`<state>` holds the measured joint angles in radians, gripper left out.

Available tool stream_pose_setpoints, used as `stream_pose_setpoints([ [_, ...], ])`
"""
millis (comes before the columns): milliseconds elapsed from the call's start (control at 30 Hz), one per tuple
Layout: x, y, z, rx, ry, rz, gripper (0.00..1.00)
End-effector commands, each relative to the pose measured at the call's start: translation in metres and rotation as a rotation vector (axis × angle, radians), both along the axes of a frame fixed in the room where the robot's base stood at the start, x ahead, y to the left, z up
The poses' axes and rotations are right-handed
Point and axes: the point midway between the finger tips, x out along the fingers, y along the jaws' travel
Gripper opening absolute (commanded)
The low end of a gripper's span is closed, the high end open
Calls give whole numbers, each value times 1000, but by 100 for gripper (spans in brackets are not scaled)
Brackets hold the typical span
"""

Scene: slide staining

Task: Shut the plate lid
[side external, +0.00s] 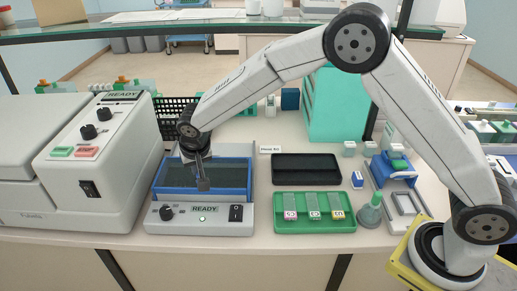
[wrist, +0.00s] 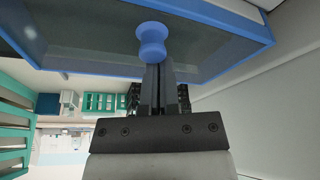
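The plate lid (side external: 177,177) is a see-through panel in a blue frame on the grey staining unit (side external: 236,214) in the side view. Its blue border (wrist: 225,58) and glassy panel fill the top of the wrist view, appearing tilted; I cannot tell its exact angle. A blue knob (wrist: 153,42) stands out from the lid. My gripper (side external: 203,185) is at the lid's front part, pointing down. In the wrist view my gripper (wrist: 158,72) has its fingers close together, with their tips hidden by the knob. They look shut, with nothing visible between them; contact with the knob is unclear.
A large white machine (side external: 95,160) stands close on the left. A black basket (side external: 178,118) stands behind.

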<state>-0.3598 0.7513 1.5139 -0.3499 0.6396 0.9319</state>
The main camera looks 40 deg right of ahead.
Motion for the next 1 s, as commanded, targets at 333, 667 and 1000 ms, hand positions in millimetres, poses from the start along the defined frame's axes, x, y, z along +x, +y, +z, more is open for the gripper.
stream_pose_setpoints([
  [333,-3,2,-2,-1,11,0,0],
  [667,10,-3,-3,1,7,-2,0],
  [1000,36,-12,-3,1,2,-2,0],
])
